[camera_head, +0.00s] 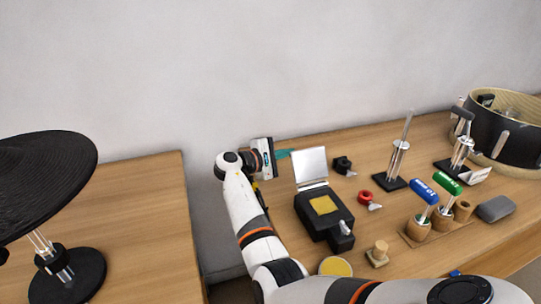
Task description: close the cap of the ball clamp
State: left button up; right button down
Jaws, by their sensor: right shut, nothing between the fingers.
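What looks like the ball clamp is a black block (330,220) with a yellow square pad (323,205) on top. Its cap seems to be the silver plate (310,166) standing upright at the back edge, so it is open. My right arm reaches up from the bottom. Its gripper (284,154) points right and is shut and empty, just left of the upright plate. The fingertips are small and partly behind the plate's edge, so I cannot tell whether they touch it. My left gripper is not in view.
A black knob (343,165), a red ring part (366,198) and metal posts on black bases (390,181) stand to the right. Blue-handled (425,192) and green-handled (447,184) tools stand in wooden holders. A large drum (504,135) is far right. A wall is behind.

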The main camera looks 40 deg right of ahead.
aim_at(307, 164)
jog(key=s, duration=0.1)
jog(key=s+r+p, duration=0.1)
jog(key=s, duration=0.1)
jog(key=shift+s+a+r, duration=0.15)
jog(key=shift+a+r, duration=0.1)
jog(key=shift+r, duration=0.15)
jog(key=shift+d, duration=0.1)
